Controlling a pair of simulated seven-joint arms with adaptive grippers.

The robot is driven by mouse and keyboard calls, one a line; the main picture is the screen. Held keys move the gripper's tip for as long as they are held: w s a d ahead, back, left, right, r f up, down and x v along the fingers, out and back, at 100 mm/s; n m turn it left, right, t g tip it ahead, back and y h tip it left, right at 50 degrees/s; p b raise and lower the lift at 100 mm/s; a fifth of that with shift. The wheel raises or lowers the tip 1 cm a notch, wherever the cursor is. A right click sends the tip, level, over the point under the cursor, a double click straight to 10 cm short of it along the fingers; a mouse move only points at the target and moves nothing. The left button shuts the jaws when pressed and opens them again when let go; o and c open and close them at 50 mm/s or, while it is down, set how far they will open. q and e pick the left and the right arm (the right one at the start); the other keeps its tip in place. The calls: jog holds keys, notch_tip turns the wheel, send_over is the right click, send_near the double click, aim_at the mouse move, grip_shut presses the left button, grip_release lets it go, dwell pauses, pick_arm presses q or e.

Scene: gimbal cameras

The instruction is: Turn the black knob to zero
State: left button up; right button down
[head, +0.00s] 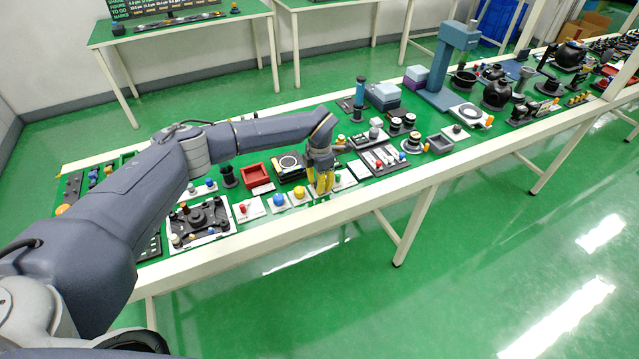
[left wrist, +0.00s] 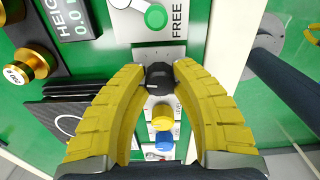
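The black knob (left wrist: 160,75) sits on a light panel in the left wrist view, between the yellow fingertips of my left gripper (left wrist: 161,68). The tips are on either side of it and very close; whether they press on it I cannot tell. The knob's pointer and the zero mark are not readable. In the head view my left gripper (head: 321,180) points down at the panel near the table's front edge, and its fingers hide the knob. My right gripper is not in the head view.
A yellow button (left wrist: 162,116) and a blue button (left wrist: 164,142) lie close by. A green button (left wrist: 155,15) beside the word FREE is on the other side. Gold knobs (left wrist: 35,62) stand to the left. The long table (head: 270,231) is crowded with devices.

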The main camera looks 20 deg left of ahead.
pick_arm(q)
grip_shut()
jog(key=shift+n, duration=1)
jog(key=o, duration=0.7)
grip_release()
notch_tip(320, 180, up, 12)
